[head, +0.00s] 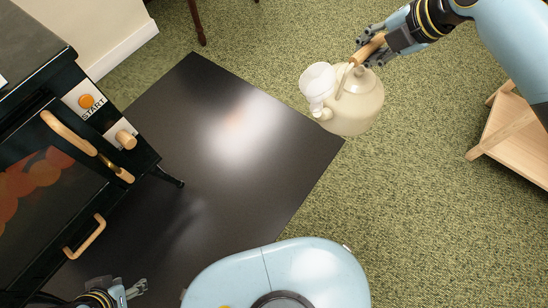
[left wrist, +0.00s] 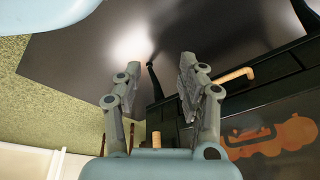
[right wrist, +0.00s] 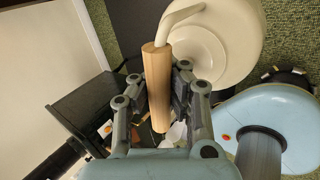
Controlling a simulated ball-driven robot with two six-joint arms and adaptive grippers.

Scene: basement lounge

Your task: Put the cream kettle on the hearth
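The cream kettle (head: 358,105) hangs in the head view near the right corner of the hearth, the dark glossy floor plate (head: 205,150). My right gripper (head: 370,48) is shut on the kettle's wooden handle. The right wrist view shows the handle (right wrist: 157,85) between the fingers and the cream body (right wrist: 215,45) beyond. A whitish rounded piece (head: 317,82) shows at the kettle's spout side; I cannot tell what it is. The kettle's height above the floor is unclear. My left gripper (head: 128,289) is low at the left, open and empty in the left wrist view (left wrist: 155,75).
A black toy-like stove (head: 75,165) with a START button, wooden knob and handles stands on the hearth's left side. A wooden piece of furniture (head: 515,140) stands at the right on green carpet (head: 420,190). The hearth's middle is clear.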

